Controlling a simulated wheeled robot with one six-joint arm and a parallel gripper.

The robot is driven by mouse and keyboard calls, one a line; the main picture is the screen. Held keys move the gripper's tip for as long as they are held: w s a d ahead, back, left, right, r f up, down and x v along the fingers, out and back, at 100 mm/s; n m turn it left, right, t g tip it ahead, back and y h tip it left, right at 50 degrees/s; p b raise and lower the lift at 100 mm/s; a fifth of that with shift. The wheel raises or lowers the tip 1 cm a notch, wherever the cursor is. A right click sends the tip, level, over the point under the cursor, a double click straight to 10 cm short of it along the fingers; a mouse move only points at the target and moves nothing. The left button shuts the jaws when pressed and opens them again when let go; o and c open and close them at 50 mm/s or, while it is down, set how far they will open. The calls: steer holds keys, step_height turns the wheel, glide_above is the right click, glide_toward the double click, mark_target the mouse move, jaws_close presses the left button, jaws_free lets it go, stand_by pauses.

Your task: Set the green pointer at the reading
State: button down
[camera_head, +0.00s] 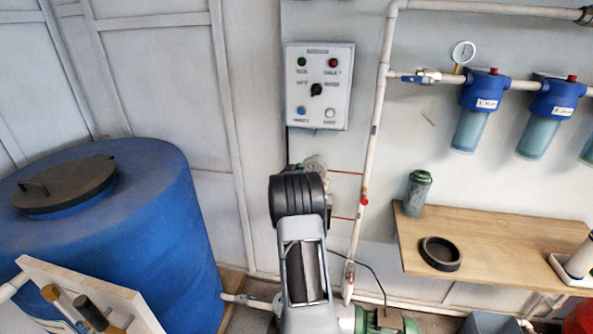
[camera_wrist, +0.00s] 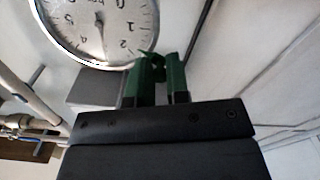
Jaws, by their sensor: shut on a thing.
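A round pressure gauge (camera_wrist: 98,30) with a white face fills the upper left of the wrist view and appears upside down. It bears several numerals and a dark needle. A small green piece, which looks like the green pointer (camera_wrist: 152,59), is at the gauge's rim near the numeral 2. My gripper (camera_wrist: 160,68) has green fingers close together at this rim and is shut on the pointer; the fingers partly hide it. In the head view, my arm covers the gripper, and a small round fitting shows just behind it, too hidden to identify.
A control box (camera_head: 319,86) hangs on the wall above my arm. A white vertical pipe (camera_head: 375,130) runs close on the right. A blue tank (camera_head: 140,235) stands left. A wooden shelf (camera_head: 500,245) holds a green-capped canister (camera_head: 417,193) and a black ring (camera_head: 440,254).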

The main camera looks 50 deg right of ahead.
steer(key=shift+b, duration=0.45)
steer(key=m+b, duration=0.1)
steer(key=r+m+b, duration=0.1)
steer(key=shift+s+d+b, duration=0.2)
steer(key=shift+s+b, duration=0.1)
steer(key=shift+b, duration=0.05)
steer(key=c, duration=1.1)
jaws_free()
steer(key=shift+a, duration=0.1)
